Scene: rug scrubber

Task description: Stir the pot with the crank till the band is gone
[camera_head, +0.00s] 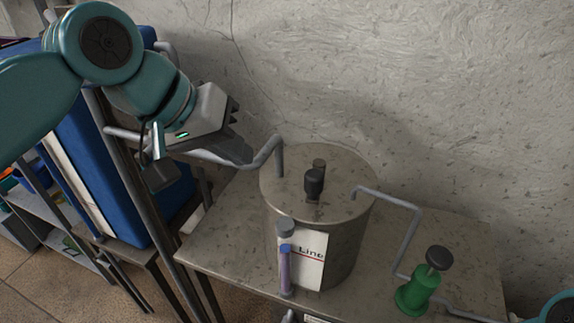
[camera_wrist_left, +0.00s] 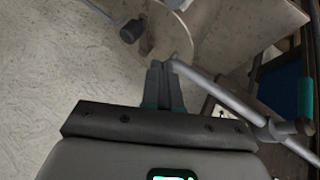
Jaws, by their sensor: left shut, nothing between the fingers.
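The pot (camera_head: 318,235) is a grey metal cylinder with a flat lid (camera_head: 345,177), standing on a table. A dark upright knob (camera_head: 314,182), apparently the crank's handle, stands near the lid's middle beside a short post. A similar dark knob (camera_wrist_left: 131,32) shows near the round lid in the left wrist view. A sight tube (camera_head: 285,262) on the pot's front looks blue above and purple below; I cannot tell the band apart clearly. My left gripper (camera_head: 243,154) is shut and empty, left of the lid near a grey pipe, apart from the knob. My right gripper is out of view.
A bent grey pipe (camera_head: 270,150) meets the lid at left; another (camera_head: 412,225) runs right to a green valve-like body (camera_head: 417,295) with a dark cap. A white label reading "Line" (camera_head: 311,262) is beside the tube. A blue container (camera_head: 125,190) stands left. The wall is behind.

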